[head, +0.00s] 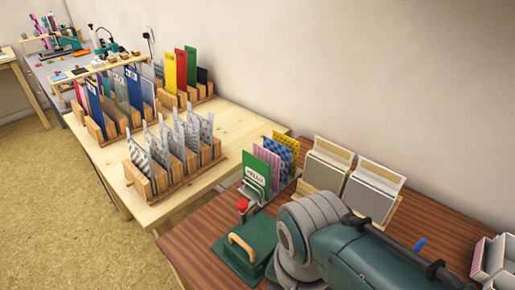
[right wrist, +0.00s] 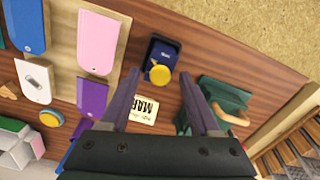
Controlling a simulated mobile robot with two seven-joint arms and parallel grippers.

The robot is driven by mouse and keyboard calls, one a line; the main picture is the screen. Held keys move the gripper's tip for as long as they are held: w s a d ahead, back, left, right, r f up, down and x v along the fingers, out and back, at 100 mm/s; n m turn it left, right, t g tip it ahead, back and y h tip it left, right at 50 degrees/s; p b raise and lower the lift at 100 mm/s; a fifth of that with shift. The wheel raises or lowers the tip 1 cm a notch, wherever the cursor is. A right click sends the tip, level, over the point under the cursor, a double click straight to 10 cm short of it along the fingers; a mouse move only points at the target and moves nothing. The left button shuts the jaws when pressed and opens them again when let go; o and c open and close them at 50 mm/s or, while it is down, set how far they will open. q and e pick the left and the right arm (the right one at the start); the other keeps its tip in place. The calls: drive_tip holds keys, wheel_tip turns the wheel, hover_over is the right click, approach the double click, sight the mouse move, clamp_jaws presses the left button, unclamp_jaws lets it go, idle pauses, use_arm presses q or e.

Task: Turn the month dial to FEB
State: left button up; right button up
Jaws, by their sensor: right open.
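In the right wrist view my right gripper (right wrist: 163,76) is open, with its two dark purple fingers apart. A dark blue block with a round yellow knob (right wrist: 160,75) sits in a black holder on the table, between and just beyond the fingertips. I cannot tell whether this knob is the month dial. A pale card (right wrist: 143,110) with "MAR" in dark letters shows between the fingers, nearer the palm and partly hidden by the left finger. No FEB marking is readable. My left gripper is not in view.
A dark green block with a wooden handle (right wrist: 232,117) lies beside the right finger. Blue, pink and purple pieces (right wrist: 95,42) lie at the left. In the head view, card racks (head: 174,165) stand on the pale table, and a red-topped item (head: 242,205) stands by upright cards.

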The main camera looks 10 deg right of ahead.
wheel_tip(320, 180, up, 10)
drive_tip(key=p, duration=0.5)
drive_tip(key=shift+d, duration=0.1)
